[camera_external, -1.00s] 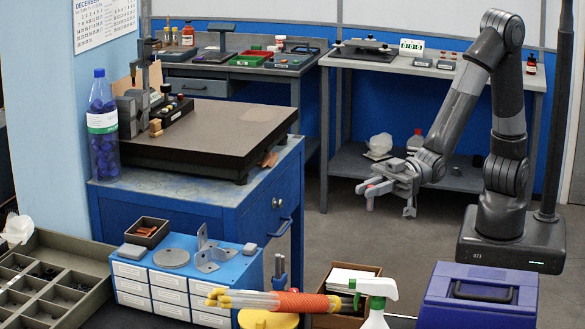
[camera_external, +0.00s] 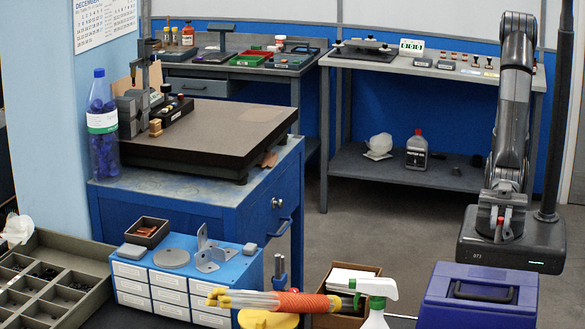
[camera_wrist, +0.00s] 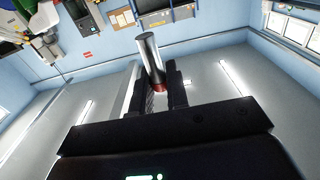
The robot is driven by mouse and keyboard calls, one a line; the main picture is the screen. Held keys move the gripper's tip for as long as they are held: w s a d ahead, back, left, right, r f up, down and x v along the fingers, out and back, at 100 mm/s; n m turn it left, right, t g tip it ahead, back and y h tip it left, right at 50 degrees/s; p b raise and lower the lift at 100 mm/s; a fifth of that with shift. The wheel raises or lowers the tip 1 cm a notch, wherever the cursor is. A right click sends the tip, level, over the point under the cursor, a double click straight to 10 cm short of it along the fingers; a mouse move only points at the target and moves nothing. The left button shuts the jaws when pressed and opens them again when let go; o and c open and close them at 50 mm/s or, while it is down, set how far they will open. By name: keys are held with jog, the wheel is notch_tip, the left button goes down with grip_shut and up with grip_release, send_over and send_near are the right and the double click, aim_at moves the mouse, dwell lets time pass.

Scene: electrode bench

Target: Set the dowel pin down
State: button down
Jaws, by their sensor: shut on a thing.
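The dowel pin (camera_wrist: 149,56) is a shiny silver cylinder in the wrist view, with a bit of red near its lower end. It stands between the two fingers of my gripper (camera_wrist: 155,84), which is shut on it, and part of it sticks out past the fingertips. The pin's silver body is too small to make out in that view.
A blue toolbox (camera_external: 478,300) stands at the front right, below my gripper in the picture. The dark surface plate (camera_external: 215,130) lies on the blue cabinet at left. The back bench (camera_external: 440,70) holds small items. Open floor (camera_external: 390,225) lies between.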

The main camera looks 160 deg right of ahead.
jog(key=shift+d, duration=0.1)
dwell(0.6)
jog(key=w+d+f+m+g+h, duration=0.1)
jog(key=w+d+m+h, duration=0.15)
jog(key=d, duration=0.75)
jog(key=w+d+m+g+h, duration=0.15)
jog(key=d+h, duration=0.25)
jog(key=d, duration=0.5)
jog(key=w+d+f+m+g+h, duration=0.1)
jog(key=d+m+h, duration=0.25)
jog(key=d, duration=0.65)
jog(key=s+d+m+g+h, duration=0.2)
jog(key=s+d+g, duration=0.1)
jog(key=d, duration=0.7)
jog(key=s+d+f+m+g+h, duration=0.1)
jog(key=s+d+m+g+h, duration=0.1)
jog(key=s+d, duration=0.4)
jog(key=s+d+f+m+g+h, duration=0.1)
jog(key=s+d+m+g+h, duration=0.2)
jog(key=d, duration=1.3)
jog(key=shift+s+d+f+g, duration=0.15)
jog(key=shift+s+d+g, duration=0.05)
jog(key=shift+s+g, duration=0.55)
jog(key=shift+s, duration=0.1)
